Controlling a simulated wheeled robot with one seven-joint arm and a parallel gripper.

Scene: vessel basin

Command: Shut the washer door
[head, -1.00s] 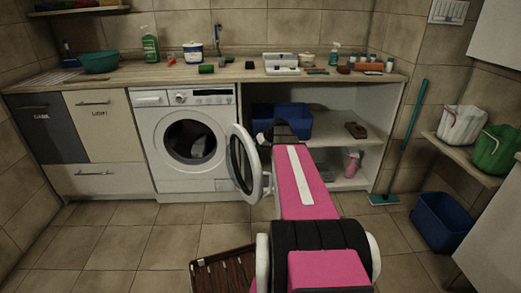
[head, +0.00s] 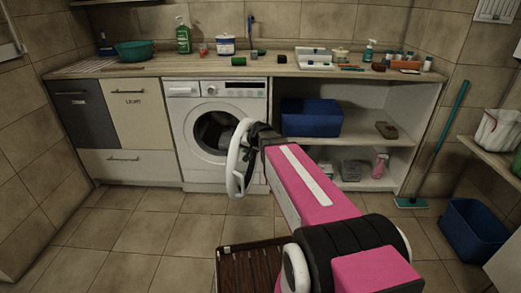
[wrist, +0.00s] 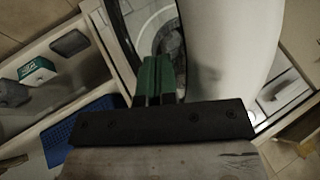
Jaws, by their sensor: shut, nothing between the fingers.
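The white washer (head: 203,165) stands under the counter with its round door (head: 234,160) open. The door sticks out from the front and shows nearly edge-on, overlapping the right part of the dark drum opening (head: 208,128). My gripper (head: 250,138) is at the upper right side of the door; its fingertips are hard to make out there. In the wrist view, its green fingers (wrist: 160,78) are together and empty. A large white curved surface, likely the door (wrist: 222,45), is close to their right. Whether they touch it I cannot tell.
Open shelves right of the washer hold a blue basin (head: 311,118), a brown brush (head: 386,130) and a pink spray bottle (head: 380,165). A brown slatted crate (head: 250,268) is on the floor under my arm.

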